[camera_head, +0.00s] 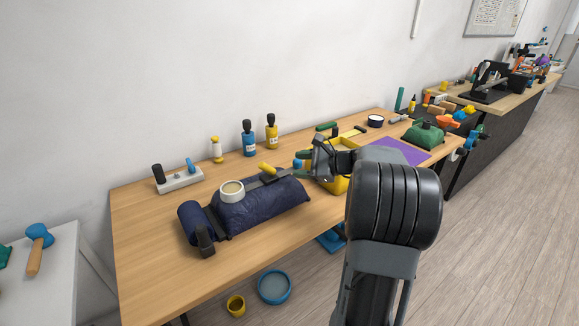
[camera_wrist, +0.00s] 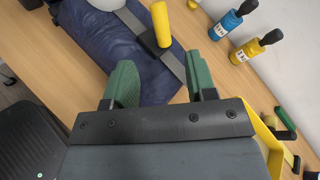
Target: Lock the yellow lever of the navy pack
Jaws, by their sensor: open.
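The navy pack (camera_head: 262,212) lies on the wooden table, with dark straps across it; it also shows in the wrist view (camera_wrist: 92,45). Its yellow lever (camera_head: 267,169) sticks up from a dark buckle on a strap at the pack's right part. In the wrist view the yellow lever (camera_wrist: 160,24) stands ahead of my fingers, apart from them, and the dark buckle (camera_wrist: 150,44) is at its foot. My gripper (camera_wrist: 163,80) is open and empty, its green fingers spread near the pack's end. In the head view my wrist partly hides that area.
A white round container (camera_head: 231,192) sits on the pack. A yellow tray (camera_head: 340,184) is beside my gripper. A grey block with handles (camera_head: 180,180) stands at the back left. The table's front left is clear.

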